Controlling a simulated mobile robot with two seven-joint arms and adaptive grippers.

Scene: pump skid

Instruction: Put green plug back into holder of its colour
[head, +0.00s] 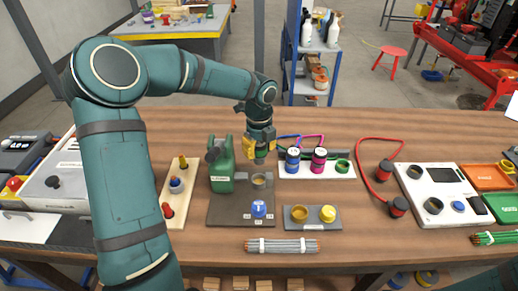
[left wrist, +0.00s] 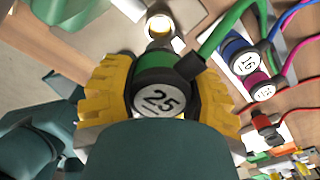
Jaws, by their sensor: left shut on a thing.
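My left gripper (head: 260,145) is shut on the green plug (head: 261,154), above the bench and left of the white holder strip (head: 328,174). In the left wrist view, the yellow fingers of the gripper (left wrist: 155,95) clasp both sides of the plug (left wrist: 160,98). Its grey end face is marked 25, and a green cable leaves it to the upper right. The strip carries a blue plug (head: 292,160) and a magenta plug (head: 319,159) in their places. The green ring holder (head: 342,166) at its right end is empty. My right gripper is not in view.
A green canister (head: 220,165) stands left of the gripper on a dark plate (head: 228,212) with a metal ring and a blue knob. A grey plate (head: 297,222) with yellow parts lies in front. A red cable (head: 360,165) with dark ends lies to the right.

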